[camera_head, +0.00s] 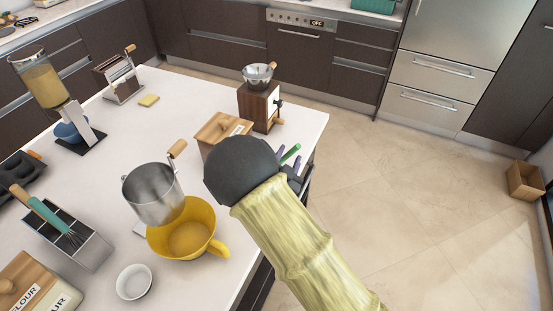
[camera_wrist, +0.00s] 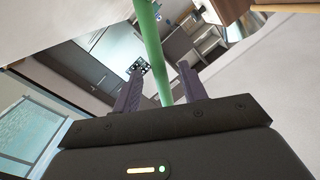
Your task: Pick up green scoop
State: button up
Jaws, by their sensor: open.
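The green scoop (camera_wrist: 152,45) shows in the wrist view as a long green rod running from the top edge down between my gripper's two fingers. In the head view a short green piece of it (camera_head: 290,154) shows at the table's right edge. My gripper (camera_wrist: 162,72) is open, with a finger on each side of the green rod and visible gaps. In the head view my gripper (camera_head: 289,159) is mostly hidden behind my dark wrist; only its purple-grey fingers show beside the green piece. The scoop's bowl cannot be made out.
On the white table (camera_head: 190,95), a wooden box (camera_head: 219,130) and a coffee grinder (camera_head: 259,106) stand close to my gripper. A yellow bowl (camera_head: 190,238) and a metal sifter (camera_head: 152,195) are left of my arm.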

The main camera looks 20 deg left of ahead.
jog(key=shift+w, duration=1)
jog(key=shift+a, duration=0.1)
grip_shut()
